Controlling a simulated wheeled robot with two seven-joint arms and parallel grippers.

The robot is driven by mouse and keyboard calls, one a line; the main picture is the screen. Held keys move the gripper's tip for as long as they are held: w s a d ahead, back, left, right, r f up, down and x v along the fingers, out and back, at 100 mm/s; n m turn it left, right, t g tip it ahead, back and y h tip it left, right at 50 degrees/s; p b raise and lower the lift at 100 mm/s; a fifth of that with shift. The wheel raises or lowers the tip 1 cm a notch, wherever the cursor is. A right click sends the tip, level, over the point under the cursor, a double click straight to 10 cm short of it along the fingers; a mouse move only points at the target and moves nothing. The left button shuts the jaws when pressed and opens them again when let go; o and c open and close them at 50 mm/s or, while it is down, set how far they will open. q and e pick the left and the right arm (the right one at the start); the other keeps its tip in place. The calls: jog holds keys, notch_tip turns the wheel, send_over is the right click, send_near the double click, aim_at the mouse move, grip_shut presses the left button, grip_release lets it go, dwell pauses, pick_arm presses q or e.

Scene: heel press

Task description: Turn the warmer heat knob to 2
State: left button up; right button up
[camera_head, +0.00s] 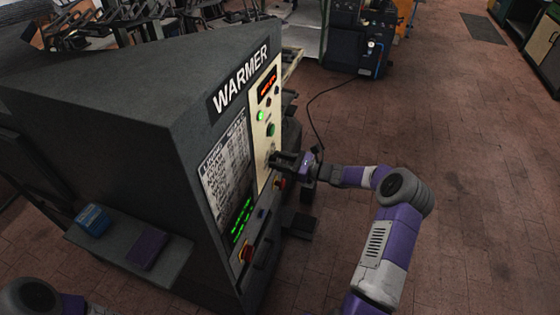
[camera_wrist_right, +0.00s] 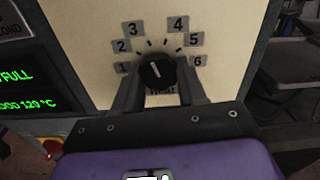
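The warmer (camera_head: 130,90) is a big dark machine on the left in the head view, with a cream control panel (camera_head: 262,120) on its right face. The heat knob (camera_wrist_right: 156,72) is round and black with a white pointer mark and sits among number plates 1 to 6 in the right wrist view. Its mark points nearly straight up, tilted slightly left, between 3 and 4. My right gripper (camera_wrist_right: 158,82) has one finger at each side of the knob, seemingly touching it; the fingers also show at the panel in the head view (camera_head: 276,160). My left gripper is out of view.
A green display (camera_wrist_right: 22,85) is left of the panel. A red switch (camera_head: 246,252) is low on the warmer's face. A side shelf (camera_head: 110,248) holds a blue box (camera_head: 93,220) and a dark purple item (camera_head: 147,249). Open brick floor lies to the right.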

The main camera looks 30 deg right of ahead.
jog(key=c, duration=0.3)
jog(key=shift+n, duration=0.3)
jog(key=n+b, duration=0.2)
jog(key=n, duration=0.1)
jog(key=shift+f+b, duration=0.15)
jog(key=shift+b, duration=0.15)
jog(key=shift+n+b, duration=1.1)
jog(key=shift+n, duration=0.6)
jog(key=o, duration=1.1)
jog(key=shift+c, duration=0.2)
jog(key=shift+d, duration=0.1)
